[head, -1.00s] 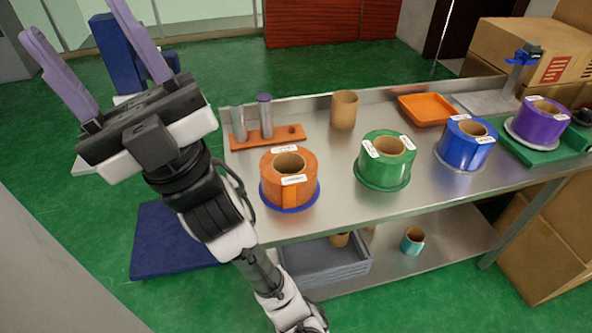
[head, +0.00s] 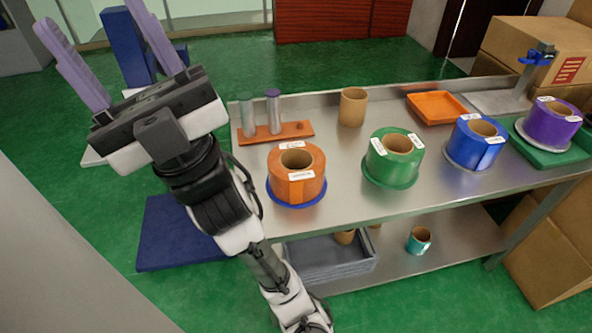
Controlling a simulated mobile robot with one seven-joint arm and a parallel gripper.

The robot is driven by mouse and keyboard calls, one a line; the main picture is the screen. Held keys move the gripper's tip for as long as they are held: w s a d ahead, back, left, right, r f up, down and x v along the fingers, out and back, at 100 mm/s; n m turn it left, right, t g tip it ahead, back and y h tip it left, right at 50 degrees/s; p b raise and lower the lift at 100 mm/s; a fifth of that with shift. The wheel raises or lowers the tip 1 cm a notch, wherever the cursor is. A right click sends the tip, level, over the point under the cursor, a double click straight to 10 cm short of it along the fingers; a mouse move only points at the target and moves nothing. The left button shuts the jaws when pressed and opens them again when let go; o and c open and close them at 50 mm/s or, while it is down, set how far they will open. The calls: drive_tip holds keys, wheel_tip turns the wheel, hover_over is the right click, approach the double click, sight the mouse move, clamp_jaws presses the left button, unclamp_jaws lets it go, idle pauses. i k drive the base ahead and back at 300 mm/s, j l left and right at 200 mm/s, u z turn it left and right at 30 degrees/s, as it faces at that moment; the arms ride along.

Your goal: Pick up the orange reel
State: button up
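The orange reel (head: 293,187) stands upright on a blue round base near the left front of the metal table. It has a brown cardboard core and white labels. My gripper (head: 92,22) is raised at the upper left, left of the table and well apart from the reel. Its two purple fingers are spread wide and point up, with nothing between them.
Right of the orange reel stand a green reel (head: 393,170), a blue reel (head: 468,152) and a purple reel (head: 546,125). Behind it are an orange peg rack (head: 293,131), a cardboard tube (head: 352,107) and an orange tray (head: 437,107). Grey bins (head: 330,262) lie below.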

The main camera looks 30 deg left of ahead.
sight(294, 187)
drive_tip(key=j+u, duration=0.1)
drive_tip(key=j, duration=0.75)
drive_tip(key=i+j, duration=0.15)
drive_tip(key=j, duration=0.25)
drive_tip(key=i+j+u, duration=0.1)
drive_tip(key=j, duration=0.3)
drive_tip(key=i+j, duration=0.15)
drive_tip(key=j, duration=0.25)
